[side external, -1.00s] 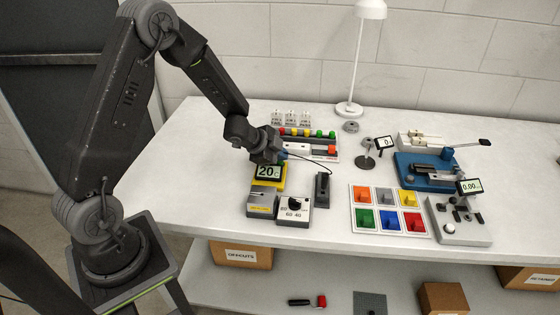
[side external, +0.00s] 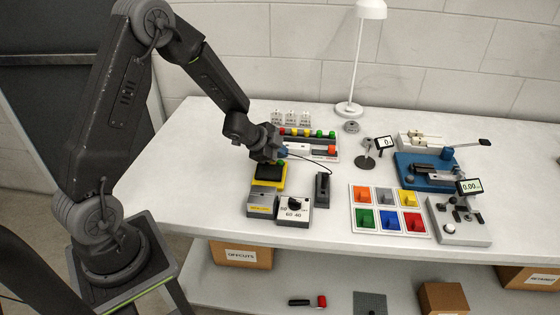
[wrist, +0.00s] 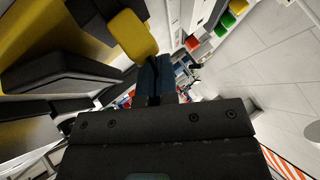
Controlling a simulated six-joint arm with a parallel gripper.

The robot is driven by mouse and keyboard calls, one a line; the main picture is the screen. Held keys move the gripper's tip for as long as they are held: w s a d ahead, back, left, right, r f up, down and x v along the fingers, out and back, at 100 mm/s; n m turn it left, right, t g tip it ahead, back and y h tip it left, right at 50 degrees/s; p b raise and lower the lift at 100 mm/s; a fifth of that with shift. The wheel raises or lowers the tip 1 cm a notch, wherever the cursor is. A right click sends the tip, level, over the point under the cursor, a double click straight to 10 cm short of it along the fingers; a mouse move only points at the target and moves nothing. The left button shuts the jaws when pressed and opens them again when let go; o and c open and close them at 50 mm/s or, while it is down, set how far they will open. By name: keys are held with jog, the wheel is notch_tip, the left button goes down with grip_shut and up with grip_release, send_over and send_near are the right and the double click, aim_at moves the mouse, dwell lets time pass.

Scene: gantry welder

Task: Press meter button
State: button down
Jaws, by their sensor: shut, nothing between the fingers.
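The yellow meter (side external: 268,183) sits on the table below my gripper. Its dark screen (side external: 270,173) is blank. A small green spot (side external: 281,162) shows at its top edge, close under the fingertips; I cannot tell if it is the button. My gripper (side external: 283,154) is shut, with blue fingertips at the meter's back edge. In the wrist view the shut blue fingers (wrist: 155,78) point past a yellow block (wrist: 133,35) just beside their tips. Whether they touch it is unclear.
A dial box (side external: 294,209) and a grey-yellow box (side external: 262,204) stand in front of the meter. A black switch block (side external: 322,188) is to its right. A rack with coloured buttons (side external: 308,133) stands behind. The table's left part is clear.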

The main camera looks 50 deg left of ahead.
jog(key=shift+r, duration=3)
notch_tip(320, 180, up, 8)
jog(key=r+n+t+y, duration=0.1)
jog(key=n+y, duration=0.2)
send_over(280, 163)
jog(key=s, duration=0.2)
jog(key=s+d+r+n+y, duration=0.2)
jog(key=s+r+n, duration=0.2)
jog(key=s, duration=0.2)
jog(key=s+d+r+n+g+h, duration=0.1)
jog(key=s+d+n+g, duration=0.1)
jog(key=s+d, duration=0.3)
jog(key=s+d+r+n+g+h, duration=0.1)
jog(key=s+d, duration=0.4)
jog(key=s, duration=0.8)
jog(key=shift+s+d+r+n+g+h, duration=0.2)
jog(key=shift+d+n+g+h, duration=0.2)
jog(key=shift+g+h, duration=0.35)
